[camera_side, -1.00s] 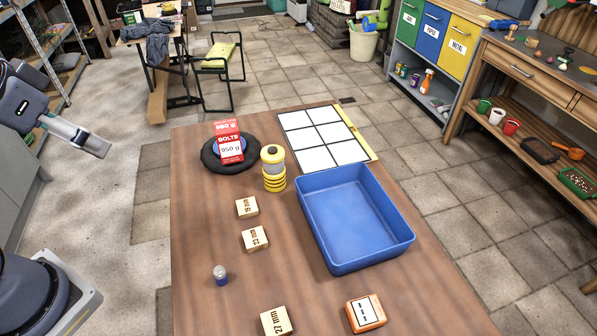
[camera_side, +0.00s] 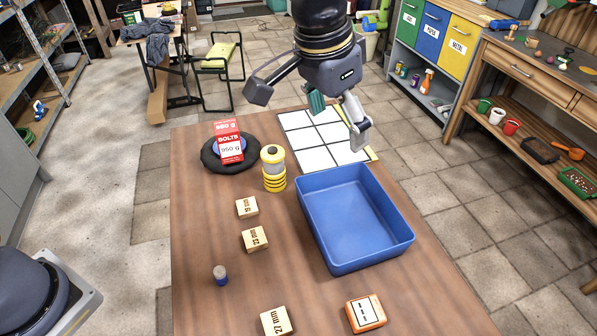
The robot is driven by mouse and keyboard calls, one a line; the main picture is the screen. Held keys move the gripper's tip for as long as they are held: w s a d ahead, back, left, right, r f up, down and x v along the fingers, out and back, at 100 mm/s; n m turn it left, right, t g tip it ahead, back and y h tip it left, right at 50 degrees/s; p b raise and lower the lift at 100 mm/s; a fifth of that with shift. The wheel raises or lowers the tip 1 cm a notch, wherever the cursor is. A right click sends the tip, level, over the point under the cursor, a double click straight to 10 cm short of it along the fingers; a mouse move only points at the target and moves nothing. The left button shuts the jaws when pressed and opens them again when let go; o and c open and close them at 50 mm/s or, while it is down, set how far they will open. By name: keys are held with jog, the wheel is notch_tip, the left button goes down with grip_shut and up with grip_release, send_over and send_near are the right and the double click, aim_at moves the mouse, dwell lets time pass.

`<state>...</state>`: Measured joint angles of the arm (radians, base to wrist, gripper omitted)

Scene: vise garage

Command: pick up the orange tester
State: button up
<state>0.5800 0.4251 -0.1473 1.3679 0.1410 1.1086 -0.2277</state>
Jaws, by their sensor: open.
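The orange tester (camera_side: 366,313) is a small orange block with a white label on top. It lies on the wooden table near the front edge of the picture, below the blue tray. My gripper (camera_side: 338,112) is open and empty. It hangs high at the far end of the table, in front of the white grid panel, well away from the tester. Nothing hides the tester.
The empty blue tray (camera_side: 311,233) lies between my gripper and the tester. Wooden blocks (camera_side: 255,239), a small blue-and-grey cylinder (camera_side: 220,275), a yellow beacon-like object (camera_side: 273,168) and a red bolts box (camera_side: 229,142) stand to the left.

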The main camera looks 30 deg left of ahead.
jog(key=s+d+f+m+g, duration=0.15)
jog(key=s+d+f, duration=0.25)
jog(key=d+f, duration=0.6)
jog(key=m+g+y, duration=0.1)
jog(key=m, duration=0.1)
send_near(367, 310)
notch_tip(367, 310, down, 5)
jog(key=shift+s+d, duration=0.15)
notch_tip(367, 310, down, 6)
jog(key=shift+r, duration=0.15)
jog(key=c, duration=1.3)
jog(key=shift+r, duration=0.1)
